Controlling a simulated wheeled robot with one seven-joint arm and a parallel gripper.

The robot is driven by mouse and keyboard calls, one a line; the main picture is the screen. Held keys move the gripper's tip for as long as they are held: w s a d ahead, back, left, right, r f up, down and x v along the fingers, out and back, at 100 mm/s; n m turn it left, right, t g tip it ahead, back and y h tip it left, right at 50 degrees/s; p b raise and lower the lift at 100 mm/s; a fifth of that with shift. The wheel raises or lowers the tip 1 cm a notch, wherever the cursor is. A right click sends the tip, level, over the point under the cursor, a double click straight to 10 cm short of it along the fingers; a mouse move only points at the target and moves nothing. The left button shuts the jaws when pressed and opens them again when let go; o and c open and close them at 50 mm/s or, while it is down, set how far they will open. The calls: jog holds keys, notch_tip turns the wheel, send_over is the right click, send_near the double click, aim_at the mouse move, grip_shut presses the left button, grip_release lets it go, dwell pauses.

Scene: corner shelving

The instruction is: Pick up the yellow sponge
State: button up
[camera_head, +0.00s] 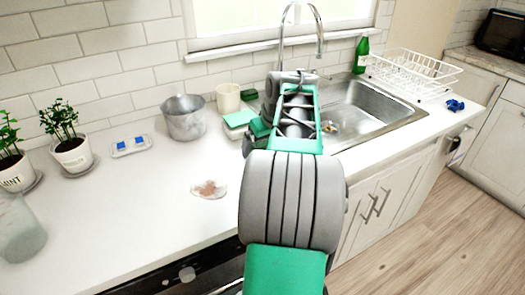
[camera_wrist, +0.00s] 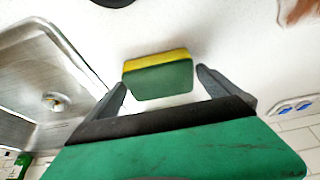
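The yellow sponge (camera_wrist: 157,57) has a yellow layer and a dark green layer, and lies on the white counter in the wrist view. My gripper (camera_wrist: 161,79) is open, with one finger on each side of the sponge. Gaps show between the fingers and the sponge, and it appears not to be held. How high the fingertips are above the counter is hard to tell. In the head view my arm covers the area by the sink, and I cannot make out the sponge or the fingers clearly there.
The steel sink (camera_head: 362,108) lies right of my arm. A metal pot (camera_head: 184,118) and a cream cup (camera_head: 228,98) stand near the wall. A stain (camera_head: 209,189), a tray with blue pieces (camera_head: 131,146) and potted plants (camera_head: 70,150) are left.

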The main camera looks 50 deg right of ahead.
aim_at(261, 144)
jog(key=c, duration=1.1)
jog(key=shift+r, duration=0.1)
jog(key=shift+r, duration=0.35)
notch_tip(261, 144, up, 3)
jog(key=shift+f+p, duration=0.1)
jog(key=shift+p, duration=0.2)
jog(key=s+r+p, duration=0.1)
jog(key=s+r, duration=0.2)
jog(key=s, duration=0.1)
jog(key=s+a+r+p, duration=0.1)
jog(key=s+r, duration=0.2)
jog(key=s, duration=0.2)
jog(key=s+r+p, duration=0.1)
jog(key=s+r, duration=0.2)
jog(key=s, duration=0.2)
jog(key=shift+a+r, duration=0.15)
jog(key=shift+a, duration=0.15)
